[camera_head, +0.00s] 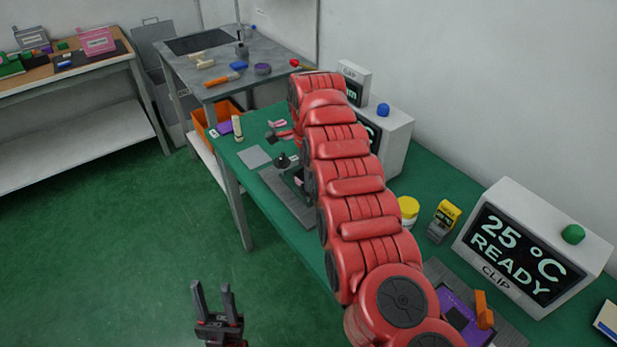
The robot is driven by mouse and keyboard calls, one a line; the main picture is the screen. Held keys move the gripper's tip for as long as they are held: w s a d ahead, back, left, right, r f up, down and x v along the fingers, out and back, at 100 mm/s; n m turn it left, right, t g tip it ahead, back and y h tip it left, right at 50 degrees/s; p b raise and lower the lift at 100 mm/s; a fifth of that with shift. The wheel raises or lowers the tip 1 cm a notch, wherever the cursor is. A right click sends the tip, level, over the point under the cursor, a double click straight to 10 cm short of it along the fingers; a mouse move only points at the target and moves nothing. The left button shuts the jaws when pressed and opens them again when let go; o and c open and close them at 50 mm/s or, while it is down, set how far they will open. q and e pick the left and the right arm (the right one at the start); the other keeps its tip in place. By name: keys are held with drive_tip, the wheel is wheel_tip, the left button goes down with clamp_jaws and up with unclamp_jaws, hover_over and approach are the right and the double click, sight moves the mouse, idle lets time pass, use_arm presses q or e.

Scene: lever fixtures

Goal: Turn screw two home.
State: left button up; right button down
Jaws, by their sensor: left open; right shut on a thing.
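My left gripper (218,308) is open and empty, low in the picture over the green floor. My red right arm runs from the bottom right up across the green bench (265,118). It hides the middle of the bench, and I cannot make out the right gripper's fingers or what they hold. A dark fixture (282,160) with a black rounded top shows at the arm's left edge, on a grey plate (287,204). A purple board (455,308) with an orange upright part (482,310) lies on the bench at the lower right. I cannot pick out screw two.
Another white box (398,140) stands farther back, partly behind the arm. A yellow-lidded jar (408,207) and a yellow-and-grey device (444,218) stand between them. A grey table (205,85) holds tools.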

drive_tip(key=shift+m, duration=0.5)
drive_tip(key=c, duration=0.9)
unclamp_jaws()
wheel_tip(320, 180, up, 6)
drive_tip(key=shift+w+d+r+p, duration=0.15)
drive_tip(key=shift+r+p, duration=0.1)
drive_tip(key=shift+p, duration=0.7)
wheel_tip(320, 180, up, 11)
drive_tip(key=p, duration=1.1)
